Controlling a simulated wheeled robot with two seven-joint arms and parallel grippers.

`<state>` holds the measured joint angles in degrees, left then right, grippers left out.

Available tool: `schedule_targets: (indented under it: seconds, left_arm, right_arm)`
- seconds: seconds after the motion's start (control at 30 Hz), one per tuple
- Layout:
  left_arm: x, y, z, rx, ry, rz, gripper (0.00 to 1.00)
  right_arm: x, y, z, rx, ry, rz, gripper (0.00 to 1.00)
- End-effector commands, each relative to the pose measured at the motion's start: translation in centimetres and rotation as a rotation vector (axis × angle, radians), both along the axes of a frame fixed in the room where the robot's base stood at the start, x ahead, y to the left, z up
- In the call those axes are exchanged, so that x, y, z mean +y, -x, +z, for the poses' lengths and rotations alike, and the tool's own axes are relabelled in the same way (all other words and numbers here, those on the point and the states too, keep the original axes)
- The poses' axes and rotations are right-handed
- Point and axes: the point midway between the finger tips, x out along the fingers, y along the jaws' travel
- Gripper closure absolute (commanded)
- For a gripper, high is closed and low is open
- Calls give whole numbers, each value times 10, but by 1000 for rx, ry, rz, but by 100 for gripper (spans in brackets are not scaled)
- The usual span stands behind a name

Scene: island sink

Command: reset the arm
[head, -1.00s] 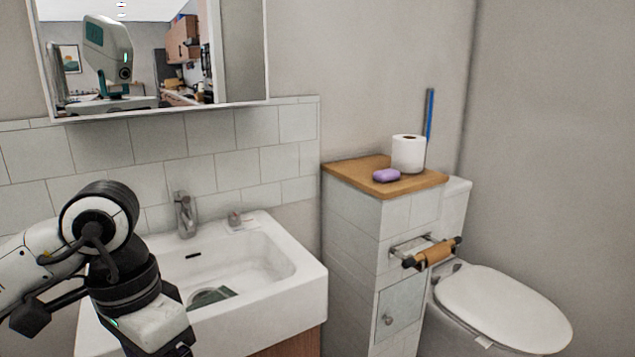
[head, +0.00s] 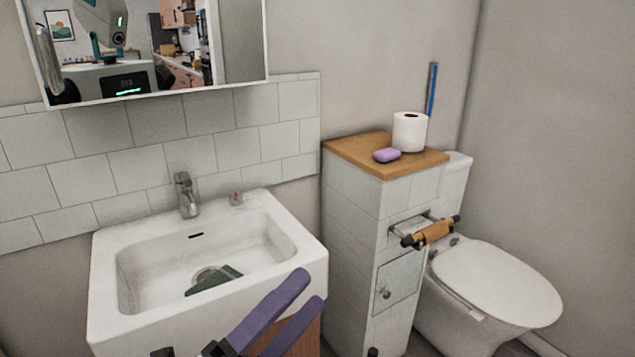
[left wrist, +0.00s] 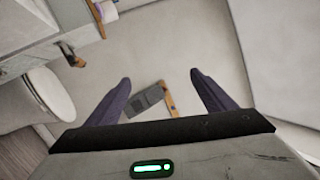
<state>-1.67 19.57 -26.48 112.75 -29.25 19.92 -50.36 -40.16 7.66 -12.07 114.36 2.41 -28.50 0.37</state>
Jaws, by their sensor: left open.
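My left gripper (head: 301,295) is at the bottom middle of the head view, in front of the sink's front right corner. Its two purple fingers are apart with nothing between them. In the left wrist view the gripper (left wrist: 158,86) also shows open and empty, with the room beyond it. The white sink (head: 108,290) is behind and left of the gripper. A dark green object (head: 215,281) lies in its basin. My right gripper is in neither view.
A tiled cabinet (head: 348,215) right of the sink has a wooden top (head: 350,150) with a purple soap (head: 387,155) and a toilet roll (head: 409,131). A paper holder (head: 432,232) juts from its side. The toilet (head: 495,283) is at the right. A mirror (head: 240,45) hangs above the sink.

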Motion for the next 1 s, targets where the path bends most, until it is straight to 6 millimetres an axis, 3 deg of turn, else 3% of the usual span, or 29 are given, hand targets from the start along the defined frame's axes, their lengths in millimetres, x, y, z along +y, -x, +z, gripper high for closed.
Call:
schedule_targets:
  seconds: [0.03, 0.17, 0.3, 0.4, 0.5, 0.6, 0.7, 1.0]
  left_arm:
    - [19, -9, -33, 238, 120, 47, 23]
    - [63, -9, -124, 740, 414, 166, 23]
    - [98, 29, -218, 1177, 710, 315, 23]
    - [114, 69, -272, 1421, 902, 427, 23]
    - [123, 108, -310, 1596, 1056, 527, 23]
    - [128, 138, -333, 1705, 1160, 602, 23]
    - [130, 154, -344, 1760, 1214, 643, 23]
    - [130, 158, -348, 1775, 1230, 654, 23]
  right_arm:
    - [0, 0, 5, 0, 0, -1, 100]
    - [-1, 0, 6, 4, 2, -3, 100]
    - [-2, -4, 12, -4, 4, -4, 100]
    - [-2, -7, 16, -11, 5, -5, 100]
    - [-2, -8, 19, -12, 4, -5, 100]
    - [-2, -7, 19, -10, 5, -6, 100]
    - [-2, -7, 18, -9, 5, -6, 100]
    - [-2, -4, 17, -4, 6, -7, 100]
